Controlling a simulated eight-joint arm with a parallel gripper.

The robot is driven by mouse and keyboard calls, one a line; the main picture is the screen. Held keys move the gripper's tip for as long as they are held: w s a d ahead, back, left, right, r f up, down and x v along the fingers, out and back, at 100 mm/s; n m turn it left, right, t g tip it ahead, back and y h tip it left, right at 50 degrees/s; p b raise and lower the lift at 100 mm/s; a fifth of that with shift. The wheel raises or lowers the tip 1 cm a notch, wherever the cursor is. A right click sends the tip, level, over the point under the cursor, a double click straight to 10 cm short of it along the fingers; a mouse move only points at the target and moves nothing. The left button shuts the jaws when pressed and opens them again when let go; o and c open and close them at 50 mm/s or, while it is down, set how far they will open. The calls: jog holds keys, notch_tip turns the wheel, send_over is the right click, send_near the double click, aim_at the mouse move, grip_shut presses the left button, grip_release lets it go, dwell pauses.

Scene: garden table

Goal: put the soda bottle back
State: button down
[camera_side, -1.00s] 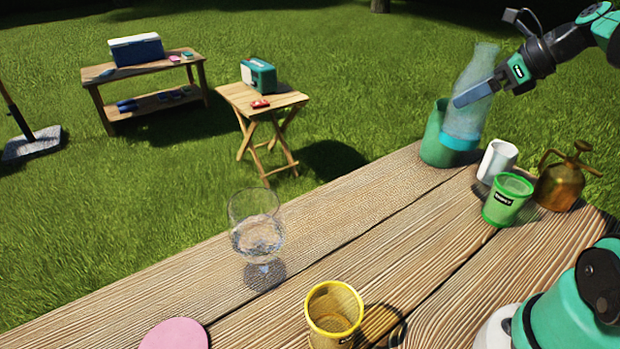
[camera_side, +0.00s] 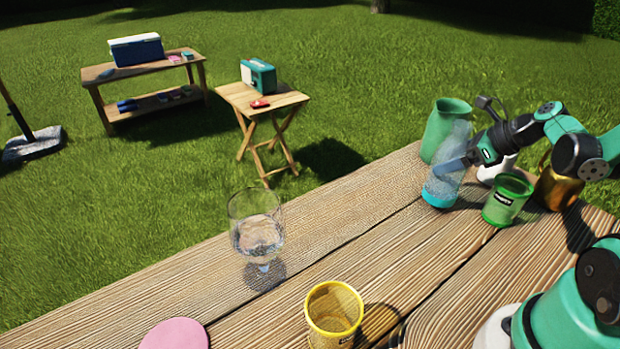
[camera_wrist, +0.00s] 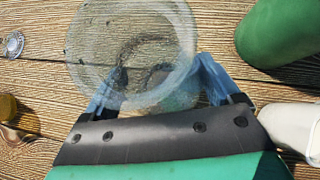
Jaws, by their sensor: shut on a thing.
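The soda bottle (camera_side: 447,183) is a see-through pale blue vessel with a turquoise base. It stands nearly upright, low over the table's far part, in front of a tall green vase. Whether its base touches the wood I cannot tell. My gripper (camera_side: 466,160) is shut on its side, coming from the right. In the wrist view the bottle (camera_wrist: 130,45) shows as a wide clear round shape between the blue fingers of my gripper (camera_wrist: 150,90); its lower part is blurred through the clear wall.
The green vase (camera_side: 445,122) is close behind the bottle. A green cup (camera_side: 508,200), a partly hidden white cup (camera_side: 496,171) and a brass mister (camera_side: 557,190) stand to the right. A wine glass (camera_side: 256,232), yellow mesh cup (camera_side: 333,312) and pink disc (camera_side: 175,334) are nearer left.

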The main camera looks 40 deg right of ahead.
jog(key=shift+f, duration=0.45)
jog(key=shift+f, duration=0.15)
grip_release()
jog(key=shift+s+r, duration=0.25)
jog(key=shift+r, duration=0.15)
jog(key=v, duration=0.7)
